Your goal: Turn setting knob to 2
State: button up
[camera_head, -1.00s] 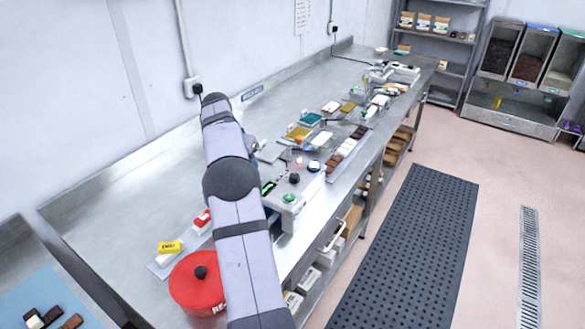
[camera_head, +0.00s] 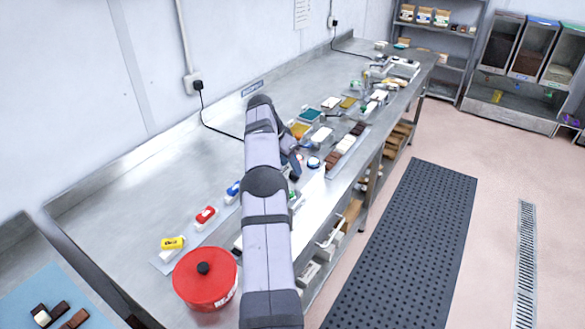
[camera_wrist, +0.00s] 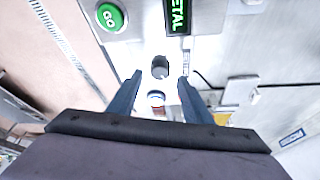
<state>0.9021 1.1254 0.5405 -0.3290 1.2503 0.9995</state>
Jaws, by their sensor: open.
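The setting knob (camera_wrist: 160,67) is a small black knob on the pale top of a machine (camera_wrist: 150,50). In the wrist view it appears just beyond and between the fingertips of my gripper (camera_wrist: 160,79). My gripper is open, with one dark blue finger on each side and nothing held. I cannot tell the height of the fingertips over the knob, and its setting marks are not readable. The machine also bears a green GO button (camera_wrist: 111,17) and a display with green letters (camera_wrist: 177,17). In the head view my arm hides most of the machine.
A blue-and-white round part (camera_wrist: 156,97) lies close to the knob, between my fingers. Trays with bars (camera_head: 343,147) lie beyond the machine.

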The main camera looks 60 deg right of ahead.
aim_at(292, 173)
jog(key=shift+p+x, duration=0.6)
jog(key=shift+x, duration=1.2)
jog(key=c, duration=1)
